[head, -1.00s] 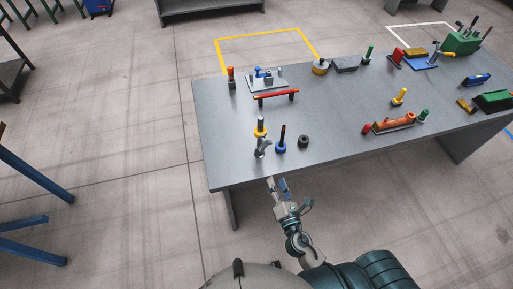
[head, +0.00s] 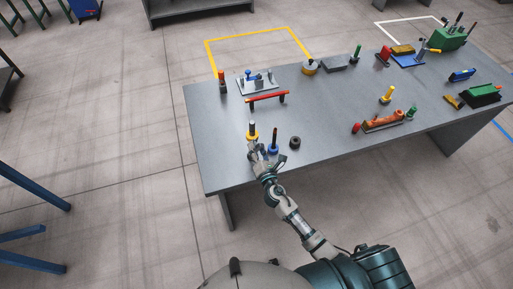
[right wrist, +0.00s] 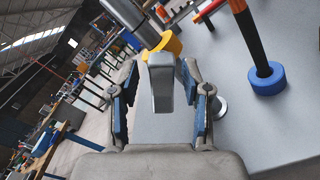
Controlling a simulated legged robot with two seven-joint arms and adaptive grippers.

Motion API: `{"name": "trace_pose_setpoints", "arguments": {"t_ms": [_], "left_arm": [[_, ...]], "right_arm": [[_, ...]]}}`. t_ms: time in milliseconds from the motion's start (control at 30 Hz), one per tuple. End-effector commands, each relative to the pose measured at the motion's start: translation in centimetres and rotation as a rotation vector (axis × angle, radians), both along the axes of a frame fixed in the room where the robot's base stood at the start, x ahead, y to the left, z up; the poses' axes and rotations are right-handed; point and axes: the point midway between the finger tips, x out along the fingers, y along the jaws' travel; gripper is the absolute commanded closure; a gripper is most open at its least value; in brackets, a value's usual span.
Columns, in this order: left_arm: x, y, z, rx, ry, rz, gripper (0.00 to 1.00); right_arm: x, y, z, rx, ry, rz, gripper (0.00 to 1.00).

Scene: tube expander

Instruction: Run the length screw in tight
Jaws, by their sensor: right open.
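My right gripper (head: 261,158) is over the near left part of the table. In the right wrist view my right gripper (right wrist: 160,85) is open, with a finger on each side of a grey block-shaped metal part (right wrist: 161,85). Gaps show between this part and the fingers. I cannot tell whether this part is the length screw. Just behind it is a grey post with a yellow collar (right wrist: 167,45), which also stands in the head view (head: 252,132). The gripper hides most of the small grey tool in the head view. My left gripper is not in view.
A dark-and-red rod in a blue round base (right wrist: 267,78) stands close on the right, also in the head view (head: 273,142). A red bar (head: 266,97) lies behind. Several tools stand along the table (head: 330,120); its middle is clear.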

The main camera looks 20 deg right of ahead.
Motion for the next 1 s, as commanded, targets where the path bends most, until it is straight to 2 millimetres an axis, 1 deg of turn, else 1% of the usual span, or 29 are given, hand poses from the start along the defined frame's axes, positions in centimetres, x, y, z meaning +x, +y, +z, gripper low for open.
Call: {"name": "trace_pose_setpoints", "arguments": {"t_ms": [233,267,300,367,400,433,767,1000], "left_arm": [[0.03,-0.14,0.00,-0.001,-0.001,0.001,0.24],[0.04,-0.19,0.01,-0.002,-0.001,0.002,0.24],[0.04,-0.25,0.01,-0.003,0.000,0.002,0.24],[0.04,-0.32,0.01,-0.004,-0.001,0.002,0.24],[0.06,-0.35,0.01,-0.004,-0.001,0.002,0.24],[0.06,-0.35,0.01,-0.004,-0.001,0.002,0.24],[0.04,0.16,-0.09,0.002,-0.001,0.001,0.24],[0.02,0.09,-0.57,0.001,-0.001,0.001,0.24]], "right_arm": [[0.09,0.16,0.02,-0.002,0.000,0.000,0.52],[0.09,0.18,0.03,-0.002,0.000,0.000,0.57],[0.09,0.20,0.03,-0.002,0.000,0.000,0.67],[0.09,0.22,0.03,-0.002,0.000,0.000,0.82],[0.10,0.25,0.03,-0.003,0.001,-0.001,0.92],[0.10,0.26,0.02,-0.004,0.000,-0.001,1.00],[0.04,0.34,-0.10,0.016,0.002,0.003,1.00],[0.03,0.31,-0.25,0.120,0.006,0.002,1.00]]}}
